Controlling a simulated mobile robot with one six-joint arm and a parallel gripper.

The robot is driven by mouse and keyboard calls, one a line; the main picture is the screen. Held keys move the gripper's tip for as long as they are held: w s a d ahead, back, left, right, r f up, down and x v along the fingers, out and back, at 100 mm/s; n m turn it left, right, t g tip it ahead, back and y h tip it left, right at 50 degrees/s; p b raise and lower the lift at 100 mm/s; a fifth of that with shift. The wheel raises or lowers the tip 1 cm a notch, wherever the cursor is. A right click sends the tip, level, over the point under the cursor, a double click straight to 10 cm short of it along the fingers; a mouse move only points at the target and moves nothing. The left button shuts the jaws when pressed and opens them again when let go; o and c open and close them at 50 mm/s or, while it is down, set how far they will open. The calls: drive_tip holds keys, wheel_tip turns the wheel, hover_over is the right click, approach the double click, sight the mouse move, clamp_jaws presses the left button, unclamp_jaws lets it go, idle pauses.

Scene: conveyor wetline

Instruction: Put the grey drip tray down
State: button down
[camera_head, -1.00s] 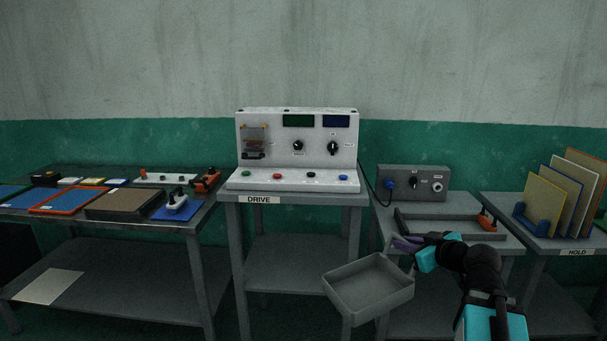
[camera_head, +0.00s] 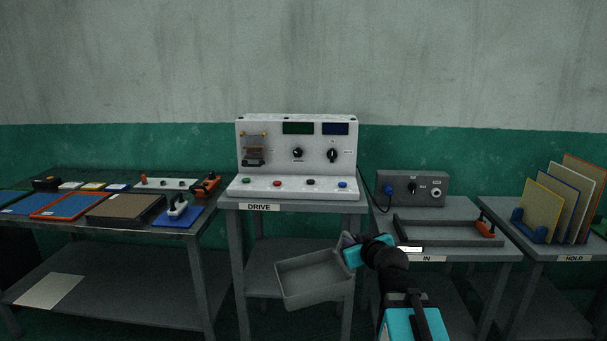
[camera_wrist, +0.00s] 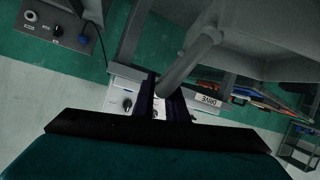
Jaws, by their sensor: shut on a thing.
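The grey drip tray (camera_head: 314,278) is a shallow open box, held in the air, tilted, in front of the DRIVE table. My gripper (camera_head: 347,244) is shut on it at its upper right side. In the wrist view the jaws (camera_wrist: 165,103) close around a grey bar-like handle (camera_wrist: 190,62) of the tray. The tray's body fills the upper right of that view. In the head view the grip point is partly hidden by my teal wrist.
The DRIVE table (camera_head: 300,205) carries a white control panel (camera_head: 297,150). The IN table (camera_head: 460,252) on the right holds a grey control box (camera_head: 412,188) and a dark frame (camera_head: 445,230). The left bench (camera_head: 190,228) is crowded; its lower shelf (camera_head: 120,285) is mostly clear.

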drive_tip(key=w+d+r+m+h, duration=0.2)
drive_tip(key=d+r, duration=0.1)
drive_tip(key=shift+h, duration=0.3)
idle(1.1)
